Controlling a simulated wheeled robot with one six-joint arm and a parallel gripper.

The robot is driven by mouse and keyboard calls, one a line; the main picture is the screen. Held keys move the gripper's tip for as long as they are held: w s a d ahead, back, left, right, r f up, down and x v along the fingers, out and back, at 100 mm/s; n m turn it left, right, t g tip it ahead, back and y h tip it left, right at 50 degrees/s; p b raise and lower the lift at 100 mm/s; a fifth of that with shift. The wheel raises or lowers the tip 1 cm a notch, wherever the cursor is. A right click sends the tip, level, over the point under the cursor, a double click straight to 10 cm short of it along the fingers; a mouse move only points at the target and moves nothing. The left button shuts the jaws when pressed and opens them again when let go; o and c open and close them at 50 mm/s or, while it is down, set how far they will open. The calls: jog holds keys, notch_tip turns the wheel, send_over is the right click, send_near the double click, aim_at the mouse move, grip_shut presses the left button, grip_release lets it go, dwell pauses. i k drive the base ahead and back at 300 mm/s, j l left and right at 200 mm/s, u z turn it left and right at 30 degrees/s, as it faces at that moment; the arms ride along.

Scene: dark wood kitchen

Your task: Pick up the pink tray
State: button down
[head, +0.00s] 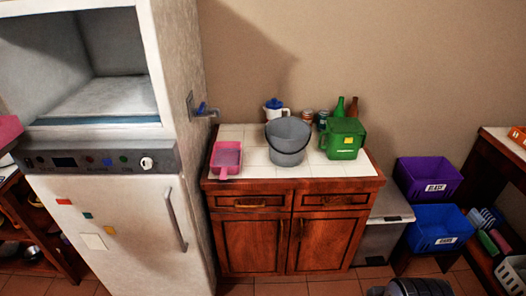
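A pink tray (227,157) rests on the left end of the white-tiled counter top, close to its front left corner. It is shallow, with a raised rim and a narrower part toward the front. Nothing covers it. A dark rounded part at the bottom edge of the head view may be part of my arm, but no fingertips can be made out. I see no gripper near the tray.
A grey bucket (288,142) stands right of the tray; a green container (343,139) is farther right. A white jug (275,110), jars and bottles stand behind. A tall white appliance (115,220) is left of the counter. Purple (428,178) and blue bins (437,228) are right.

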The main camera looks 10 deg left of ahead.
aim_at(225, 160)
jog(key=i+j+z, duration=0.15)
jog(key=j, duration=0.35)
jog(key=i+j+z, duration=0.2)
jog(key=j, duration=0.3)
jog(key=i+j+z, duration=0.15)
jog(key=j, duration=0.35)
jog(key=i+j+z, duration=0.15)
jog(key=j, duration=0.4)
jog(key=j+z, duration=0.2)
jog(key=j, duration=0.35)
